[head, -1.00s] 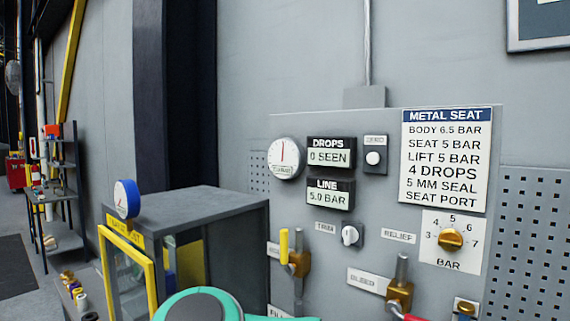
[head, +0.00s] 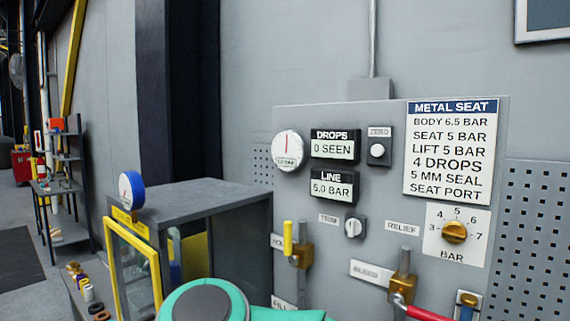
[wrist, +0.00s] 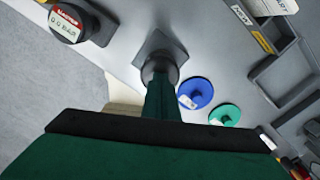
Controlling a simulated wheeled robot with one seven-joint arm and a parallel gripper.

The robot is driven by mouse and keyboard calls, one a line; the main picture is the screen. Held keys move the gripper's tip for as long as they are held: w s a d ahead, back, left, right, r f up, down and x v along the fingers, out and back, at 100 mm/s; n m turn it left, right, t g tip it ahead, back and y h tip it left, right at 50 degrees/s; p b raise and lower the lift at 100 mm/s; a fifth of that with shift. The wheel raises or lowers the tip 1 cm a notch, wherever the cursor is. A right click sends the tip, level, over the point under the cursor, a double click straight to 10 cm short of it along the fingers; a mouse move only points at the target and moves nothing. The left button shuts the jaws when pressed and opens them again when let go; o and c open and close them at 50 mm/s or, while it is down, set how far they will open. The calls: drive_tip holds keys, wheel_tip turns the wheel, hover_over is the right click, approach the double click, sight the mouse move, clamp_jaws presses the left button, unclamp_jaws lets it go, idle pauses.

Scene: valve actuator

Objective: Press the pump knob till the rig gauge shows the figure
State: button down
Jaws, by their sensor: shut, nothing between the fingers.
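In the wrist view my gripper (wrist: 160,96) is shut and empty, its narrow green fingers reaching up to a dark round knob (wrist: 158,66) on a square grey plate. This looks like the pump knob; the fingertips overlap it, and I cannot tell whether they touch or press it. A round dark gauge with a small display (wrist: 68,26) is at the upper left; its figure seems to be 0.0 BAR, but it is blurred. In the head view a white dial (head: 287,150) has its red needle upright, and the LINE display (head: 333,189) reads 5.0 BAR. The gripper is outside the head view.
The METAL SEAT card (head: 451,150) lists BODY 6.5, SEAT 5 and LIFT 5 BAR. The relief knob (head: 454,233), yellow lever (head: 288,238) and red bleed handle (head: 425,313) stick out from the panel. A blue disc (wrist: 195,93) and green disc (wrist: 224,115) lie right of the knob.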

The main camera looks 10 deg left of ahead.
drive_tip(key=shift+f, duration=2.75)
drive_tip(key=shift+r, duration=3.1)
drive_tip(key=shift+r, duration=0.1)
drive_tip(key=shift+r, duration=2.4)
